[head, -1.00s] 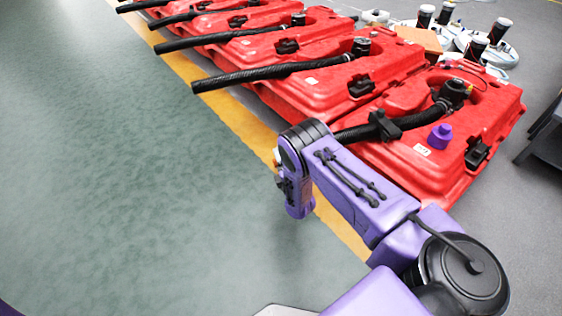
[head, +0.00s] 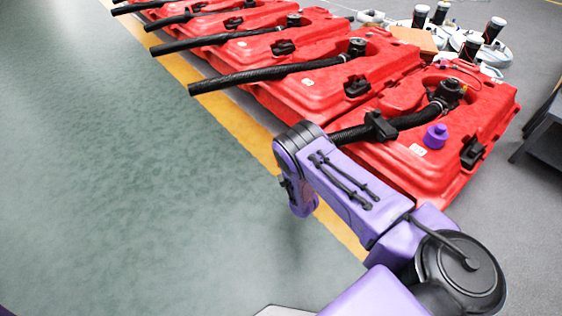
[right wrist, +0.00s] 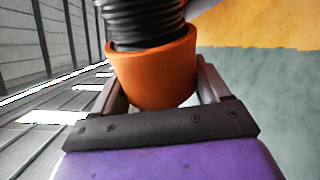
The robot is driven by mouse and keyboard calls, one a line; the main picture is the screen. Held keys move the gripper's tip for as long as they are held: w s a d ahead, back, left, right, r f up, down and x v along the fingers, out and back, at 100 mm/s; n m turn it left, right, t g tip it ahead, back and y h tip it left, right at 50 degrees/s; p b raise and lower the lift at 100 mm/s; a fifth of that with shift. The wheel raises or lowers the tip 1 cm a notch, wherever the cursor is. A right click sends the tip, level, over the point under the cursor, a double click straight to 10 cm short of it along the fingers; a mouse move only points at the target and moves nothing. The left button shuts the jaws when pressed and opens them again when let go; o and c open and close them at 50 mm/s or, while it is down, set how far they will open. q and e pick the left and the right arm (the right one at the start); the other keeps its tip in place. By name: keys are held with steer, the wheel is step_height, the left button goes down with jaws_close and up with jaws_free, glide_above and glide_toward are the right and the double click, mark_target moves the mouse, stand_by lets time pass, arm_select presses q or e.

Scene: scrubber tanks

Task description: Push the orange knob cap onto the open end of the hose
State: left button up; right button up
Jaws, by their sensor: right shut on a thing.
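The orange knob cap (right wrist: 152,72) is in the right wrist view, with its open side up. My right gripper (right wrist: 158,88) is shut on it, one finger at each side. The black ribbed hose (right wrist: 143,22) comes down from above, and its end sits inside the cap's rim. How deep the end sits is hidden by the cap wall. In the head view the hose (head: 409,121) runs from the nearest red tank through a black clip (head: 380,126) and passes behind my right arm, which hides its end and the cap. My left gripper is not in view.
The nearest red tank (head: 400,177) carries a purple cap (head: 436,136) on top. Several more red tanks with black hoses stand in a row to the upper left. Green floor (head: 120,200) on the left is clear. A dark stand (head: 545,135) is at the right edge.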

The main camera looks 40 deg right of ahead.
steer(key=shift+s+d+r, duration=0.15)
steer(key=shift+d, duration=0.35)
steer(key=o, duration=1)
steer(key=shift+o, duration=0.2)
steer(key=shift+s+a+p, duration=0.2)
steer(key=shift+s+p, duration=0.05)
steer(key=shift+p, duration=0.15)
steer(key=p+v, duration=0.3)
steer(key=v, duration=0.5)
steer(key=shift+p, duration=0.35)
steer(key=shift+d, duration=0.1)
